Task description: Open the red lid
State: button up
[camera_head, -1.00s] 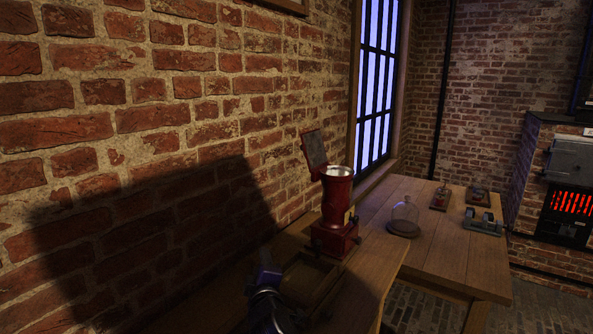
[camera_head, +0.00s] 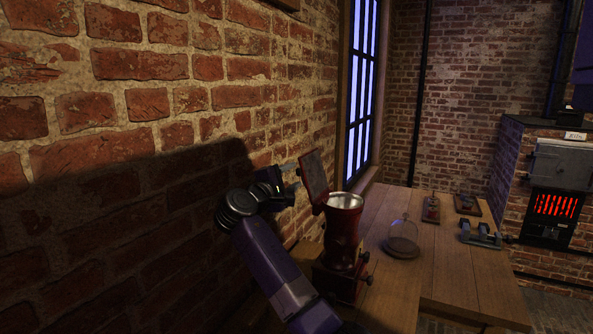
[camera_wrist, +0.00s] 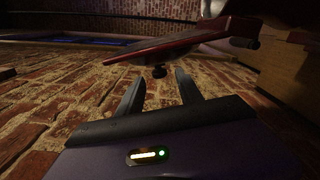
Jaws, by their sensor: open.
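The red lid (camera_head: 315,176) stands tilted up at the back left of the red jar (camera_head: 343,232), whose round metal-rimmed mouth is uncovered. In the wrist view the lid (camera_wrist: 190,38) spans the upper middle, with a small dark knob below it. My gripper (camera_head: 292,178) is raised on the left side of the lid, by the brick wall. In the wrist view my gripper's two fingers (camera_wrist: 158,92) are apart with nothing between them, and the knob is just past the fingertips. I cannot tell whether a finger touches the lid.
The wooden table (camera_head: 390,290) runs along the brick wall. A glass dome (camera_head: 403,236) stands right of the jar. Small devices (camera_head: 466,204) sit farther back. A stove (camera_head: 555,190) glows at the far right. The wall is close on the left of my arm.

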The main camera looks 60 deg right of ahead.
aim_at(298, 173)
jog(key=shift+w+d+p, duration=0.2)
jog(key=shift+d+p, duration=0.2)
jog(key=shift+d, duration=1.8)
grip_shut()
jog(key=shift+f, duration=0.1)
